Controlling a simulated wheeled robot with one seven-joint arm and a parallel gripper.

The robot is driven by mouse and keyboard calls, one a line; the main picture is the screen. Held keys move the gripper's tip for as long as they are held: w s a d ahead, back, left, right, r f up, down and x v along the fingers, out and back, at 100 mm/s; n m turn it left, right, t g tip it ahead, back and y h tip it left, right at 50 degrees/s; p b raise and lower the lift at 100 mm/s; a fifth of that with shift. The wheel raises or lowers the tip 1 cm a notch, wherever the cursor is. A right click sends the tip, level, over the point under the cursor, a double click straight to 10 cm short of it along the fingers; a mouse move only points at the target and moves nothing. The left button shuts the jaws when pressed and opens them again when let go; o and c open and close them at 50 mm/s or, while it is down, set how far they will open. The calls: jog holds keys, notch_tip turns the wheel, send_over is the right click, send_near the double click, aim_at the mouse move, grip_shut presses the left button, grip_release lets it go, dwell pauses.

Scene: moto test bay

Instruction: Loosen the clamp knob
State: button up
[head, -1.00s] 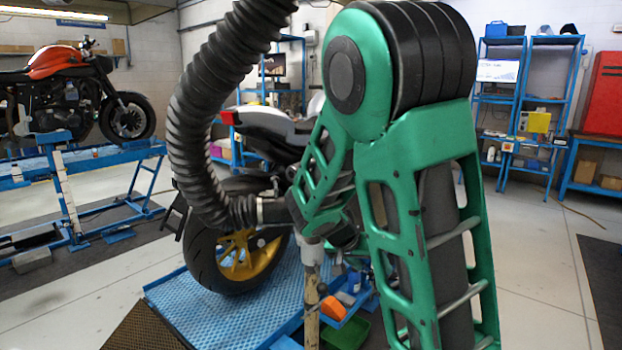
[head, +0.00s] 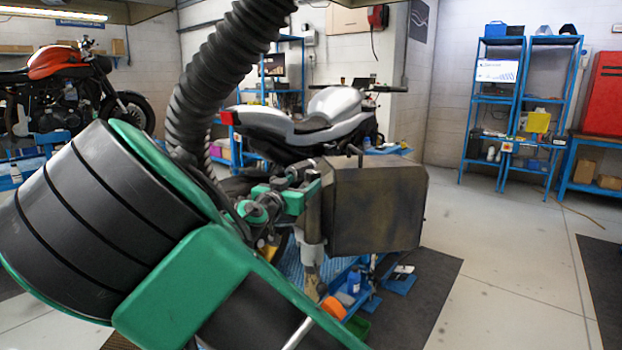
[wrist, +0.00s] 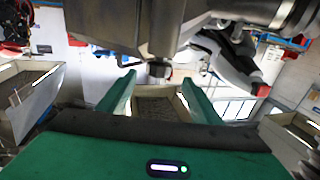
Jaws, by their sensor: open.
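In the wrist view, a small dark knob (wrist: 160,71) hangs from the underside of a grey metal body (wrist: 150,22); I take it for the clamp knob. My gripper (wrist: 158,84) is open, with its green fingers on either side of the knob in the picture. I see no contact, and the depth between fingers and knob is hard to tell. In the head view, green jaw parts of my gripper (head: 296,199) show left of a dark brown box (head: 378,208) above a metal post (head: 312,238). I cannot pick out the knob there.
A black ribbed hose (head: 205,85) comes down close to my arm. A silver motorcycle (head: 310,122) stands behind the box. A red motorcycle (head: 70,92) is at the left. Blue shelves (head: 518,100) stand at the back right.

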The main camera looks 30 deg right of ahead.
aim_at(309, 177)
jog(key=x, duration=0.8)
jog(key=shift+w+d+f, duration=0.1)
jog(key=shift+d, duration=0.15)
jog(key=c, duration=1.1)
